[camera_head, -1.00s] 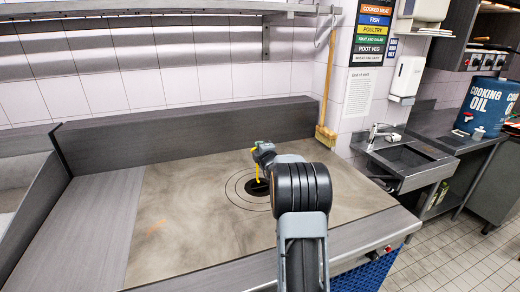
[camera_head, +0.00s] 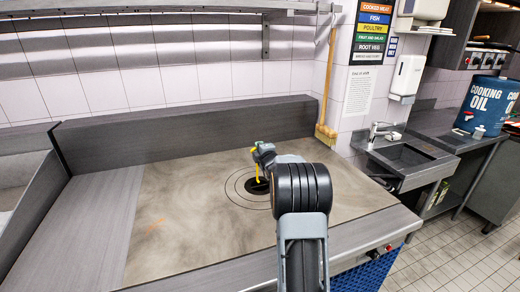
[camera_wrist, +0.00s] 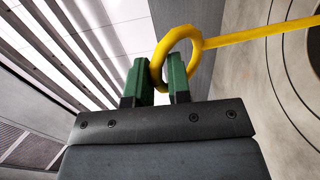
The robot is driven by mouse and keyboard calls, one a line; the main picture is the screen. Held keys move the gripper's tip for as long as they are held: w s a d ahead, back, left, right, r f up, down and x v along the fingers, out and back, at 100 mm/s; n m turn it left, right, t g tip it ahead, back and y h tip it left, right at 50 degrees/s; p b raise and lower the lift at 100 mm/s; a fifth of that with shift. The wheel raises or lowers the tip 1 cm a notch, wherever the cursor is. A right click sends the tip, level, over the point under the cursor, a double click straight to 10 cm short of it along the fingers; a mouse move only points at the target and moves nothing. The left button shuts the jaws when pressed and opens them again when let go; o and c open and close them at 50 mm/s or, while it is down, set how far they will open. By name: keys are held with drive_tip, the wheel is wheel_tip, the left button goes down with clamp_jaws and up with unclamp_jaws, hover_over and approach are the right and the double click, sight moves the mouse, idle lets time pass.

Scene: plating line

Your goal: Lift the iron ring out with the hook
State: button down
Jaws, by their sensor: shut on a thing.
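My gripper (camera_head: 262,151) is shut on the looped handle of a yellow hook (camera_head: 257,171) above the cooking plate (camera_head: 190,220). In the wrist view, the green fingers (camera_wrist: 160,78) hold the loop of the hook (camera_wrist: 195,42), and its shaft runs off to the right. In the head view, the hook hangs down to the dark round opening (camera_head: 260,188) in the plate. The iron ring (camera_head: 238,190) appears as a thin circular outline around this opening and lies flush. My arm hides part of its right side. I cannot tell whether the hook's tip touches the ring.
A dark raised back wall (camera_head: 180,135) stands behind the plate, with a shelf (camera_head: 160,8) above. A broom (camera_head: 328,90) leans in the corner. A sink (camera_head: 405,155) stands to the right, beyond a gap. The left of the plate is clear.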

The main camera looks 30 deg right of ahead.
drive_tip(key=shift+f+b, duration=1.2)
drive_tip(key=shift+f, duration=0.3)
drive_tip(key=shift+s+a, duration=0.1)
drive_tip(key=shift+s, duration=0.35)
drive_tip(key=shift+b+v, duration=0.5)
drive_tip(key=shift+v, duration=0.3)
drive_tip(key=shift+s+f, duration=0.1)
drive_tip(key=shift+s, duration=0.05)
idle(0.4)
idle(0.4)
